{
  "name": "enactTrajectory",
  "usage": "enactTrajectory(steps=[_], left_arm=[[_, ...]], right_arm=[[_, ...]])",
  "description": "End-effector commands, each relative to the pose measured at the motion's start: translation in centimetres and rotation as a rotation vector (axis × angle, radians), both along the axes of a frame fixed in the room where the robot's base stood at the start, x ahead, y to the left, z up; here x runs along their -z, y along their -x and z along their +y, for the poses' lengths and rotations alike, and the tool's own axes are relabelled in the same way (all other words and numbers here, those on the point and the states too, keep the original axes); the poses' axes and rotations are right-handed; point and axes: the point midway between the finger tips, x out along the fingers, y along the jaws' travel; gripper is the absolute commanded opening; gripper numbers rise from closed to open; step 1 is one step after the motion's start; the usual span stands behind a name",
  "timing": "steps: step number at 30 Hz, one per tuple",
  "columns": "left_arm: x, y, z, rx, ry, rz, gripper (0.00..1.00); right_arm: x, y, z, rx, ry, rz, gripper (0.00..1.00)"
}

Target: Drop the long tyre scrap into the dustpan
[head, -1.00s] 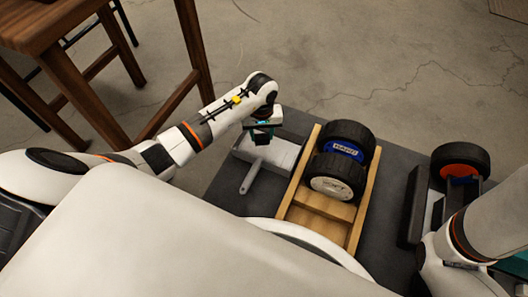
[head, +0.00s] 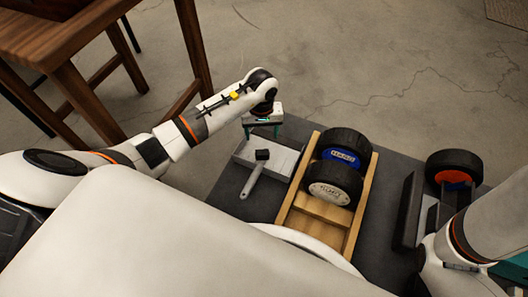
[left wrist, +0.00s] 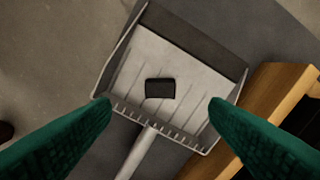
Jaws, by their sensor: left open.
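The long tyre scrap is a small black block (left wrist: 160,89) lying inside the dustpan, near its handle end, in the left wrist view. It also shows in the head view (head: 262,154). The dustpan (head: 280,160) is light grey with its handle toward me; its ridged floor shows in the left wrist view (left wrist: 200,80). My left gripper (head: 263,131) is above the far part of the dustpan. Its two green fingers are spread wide and empty in the left wrist view (left wrist: 160,103). My right gripper is out of view; only part of that arm shows.
A wooden rack (head: 322,207) holding two black wheels (head: 346,145) stands right of the dustpan. Another wheel with a red hub (head: 455,168) sits on a dark stand at the right. A wooden stool (head: 110,75) stands at the back left.

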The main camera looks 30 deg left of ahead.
Motion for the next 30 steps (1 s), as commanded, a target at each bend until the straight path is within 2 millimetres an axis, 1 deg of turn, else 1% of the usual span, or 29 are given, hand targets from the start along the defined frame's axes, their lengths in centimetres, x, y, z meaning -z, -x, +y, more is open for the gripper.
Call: enactTrajectory(steps=[1,3,6,10,15,28,30], left_arm=[[-2.1,-0.1,0.1,0.002,-0.002,-0.003,0.70],[-3.5,-0.1,0.1,0.001,-0.002,-0.003,0.70],[-5.3,0.0,0.0,0.002,-0.001,-0.002,0.70],[-6.8,0.0,0.0,0.001,-0.001,0.000,0.70],[-7.4,0.0,0.0,0.001,0.000,0.001,0.70],[-7.4,0.0,0.0,0.000,0.001,0.001,0.70],[-7.4,0.2,-0.4,-0.003,0.012,0.003,0.70]], right_arm=[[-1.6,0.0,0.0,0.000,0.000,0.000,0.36],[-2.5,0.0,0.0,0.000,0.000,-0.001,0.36],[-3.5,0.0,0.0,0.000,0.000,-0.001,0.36],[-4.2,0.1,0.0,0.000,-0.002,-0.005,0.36],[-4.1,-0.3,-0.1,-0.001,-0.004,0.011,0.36],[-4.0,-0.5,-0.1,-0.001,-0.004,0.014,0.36],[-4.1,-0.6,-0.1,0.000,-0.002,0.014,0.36]])
